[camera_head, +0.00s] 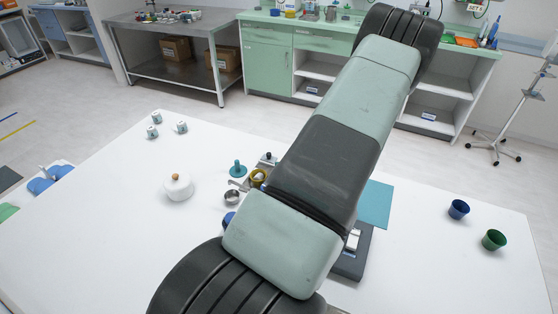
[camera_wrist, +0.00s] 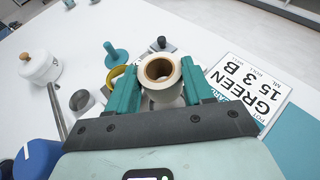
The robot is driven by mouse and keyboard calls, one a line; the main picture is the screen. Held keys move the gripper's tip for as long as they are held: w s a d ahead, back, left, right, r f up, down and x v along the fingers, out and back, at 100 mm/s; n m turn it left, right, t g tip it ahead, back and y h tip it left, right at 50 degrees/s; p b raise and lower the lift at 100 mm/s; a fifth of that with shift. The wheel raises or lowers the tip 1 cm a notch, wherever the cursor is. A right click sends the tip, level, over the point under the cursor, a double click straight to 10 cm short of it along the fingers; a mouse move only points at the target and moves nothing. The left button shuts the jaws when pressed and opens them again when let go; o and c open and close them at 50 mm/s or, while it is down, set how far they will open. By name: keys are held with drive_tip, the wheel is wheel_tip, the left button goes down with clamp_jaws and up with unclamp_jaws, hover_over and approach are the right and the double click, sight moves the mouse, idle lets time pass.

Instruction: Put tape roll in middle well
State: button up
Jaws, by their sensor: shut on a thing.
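My gripper (camera_wrist: 158,82) has its teal fingers shut on a cream tape roll with a brown core (camera_wrist: 146,82). The roll's open end faces the wrist camera, and one finger lies on each side of it. A grey metal surface shows in part below and behind the roll; I cannot make out the middle well there.
A teal peg stand (camera_wrist: 116,55), a small metal cup (camera_head: 232,198) and a lidded white pot (camera_head: 178,188) stand to the left. A printed card (camera_wrist: 250,92) and a teal mat (camera_head: 375,205) are at right. Blue (camera_head: 458,209) and green (camera_head: 494,240) cups stand farther right.

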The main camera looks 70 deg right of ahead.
drive_tip(key=shift+f, duration=2.5)
drive_tip(key=shift+s+a, duration=0.15)
drive_tip(key=shift+f, duration=0.6)
drive_tip(key=o, duration=0.7)
drive_tip(key=shift+o, duration=0.2)
drive_tip(key=shift+s, duration=0.1)
drive_tip(key=shift+v, duration=5.45)
